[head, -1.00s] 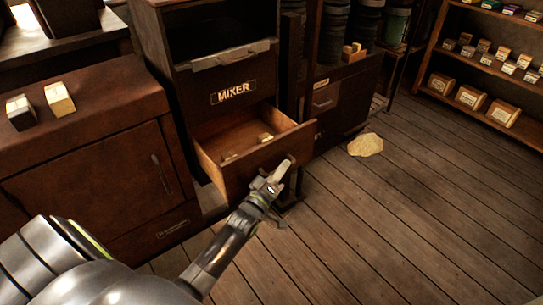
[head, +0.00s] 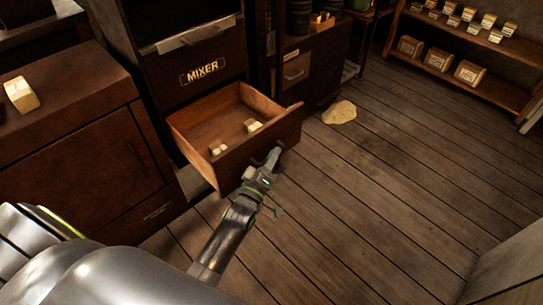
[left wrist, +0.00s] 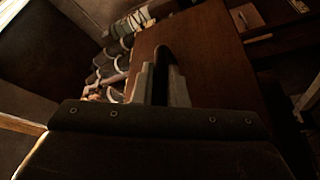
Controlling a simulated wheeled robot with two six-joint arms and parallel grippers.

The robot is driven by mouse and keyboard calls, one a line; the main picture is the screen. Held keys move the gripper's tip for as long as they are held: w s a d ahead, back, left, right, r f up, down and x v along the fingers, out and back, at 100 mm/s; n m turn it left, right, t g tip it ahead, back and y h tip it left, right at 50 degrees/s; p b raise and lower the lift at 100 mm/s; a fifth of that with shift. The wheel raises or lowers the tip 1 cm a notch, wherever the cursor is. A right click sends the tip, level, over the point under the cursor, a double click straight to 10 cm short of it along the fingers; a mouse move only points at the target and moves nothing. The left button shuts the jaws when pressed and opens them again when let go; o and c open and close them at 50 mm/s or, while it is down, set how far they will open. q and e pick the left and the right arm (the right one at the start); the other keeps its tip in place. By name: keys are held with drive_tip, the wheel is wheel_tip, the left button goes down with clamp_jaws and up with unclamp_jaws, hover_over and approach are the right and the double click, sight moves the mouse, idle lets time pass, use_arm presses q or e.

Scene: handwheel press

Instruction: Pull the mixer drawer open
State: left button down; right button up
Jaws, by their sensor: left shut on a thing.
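The mixer drawer (head: 238,158) is a wooden drawer under the MIXER label (head: 202,73). It stands well out of its dark cabinet, and its inside shows with a few small pale blocks (head: 252,126) in it. My left gripper (head: 268,165) is at the drawer's front face, shut on the drawer's handle (head: 272,157). In the left wrist view, the two fingers (left wrist: 160,85) sit on either side of the dark handle (left wrist: 163,62), against the brown drawer front (left wrist: 200,50). My right gripper is in neither view.
A brown cabinet (head: 90,165) with a pale block (head: 21,95) on top stands to the left. A pale flat lump (head: 339,112) lies on the floor to the right. Shelves (head: 470,50) with small boxes stand at the back right. The plank floor between is clear.

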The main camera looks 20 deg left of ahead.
use_arm(q)
drive_tip(key=c, duration=1.5)
unclamp_jaws()
drive_tip(key=shift+o, duration=0.2)
drive_tip(key=shift+s, duration=0.1)
